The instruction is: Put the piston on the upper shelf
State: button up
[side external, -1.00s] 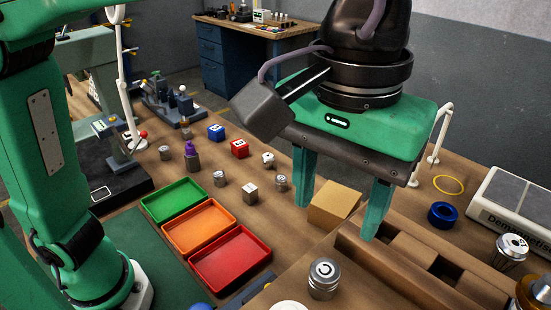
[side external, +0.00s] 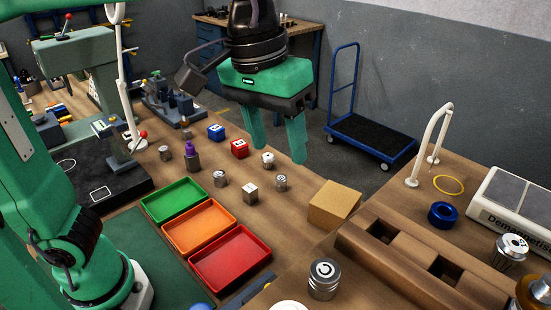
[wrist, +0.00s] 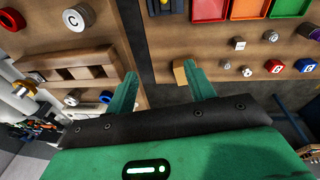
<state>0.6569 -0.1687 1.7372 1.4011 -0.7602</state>
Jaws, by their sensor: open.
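A silver cylinder with grooves near its top and a round dark mark (side external: 323,279) stands upright at the front of the right-hand wooden surface. It may be the piston, but I cannot be sure. It seems to show in the wrist view as a cylinder marked like a C (wrist: 76,18). Smaller silver parts (side external: 220,179) and (side external: 281,183) stand on the bench behind the trays. My gripper (side external: 277,152) is open and empty, fingers down, above the far side of the bench, away from the large cylinder. I cannot tell which surface is the upper shelf.
Green (side external: 174,199), orange (side external: 200,228) and red (side external: 231,259) trays lie at the middle left. A cardboard-coloured block (side external: 335,204) and a wooden rack with square openings (side external: 405,246) are on the right. A blue trolley (side external: 371,135) stands on the floor behind.

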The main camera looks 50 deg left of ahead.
jog(key=s+a+f+t, duration=0.1)
jog(key=a+f, duration=0.2)
jog(key=a, duration=0.4)
jog(key=s+a+f+t, duration=0.1)
jog(key=s+a+f, duration=0.1)
jog(key=a+f, duration=0.2)
jog(key=s+a+f+m+t+y, duration=0.1)
jog(key=a+f, duration=0.3)
jog(key=a, duration=0.6)
jog(key=shift+s+f+t, duration=0.15)
jog(key=shift+s+t, duration=0.35)
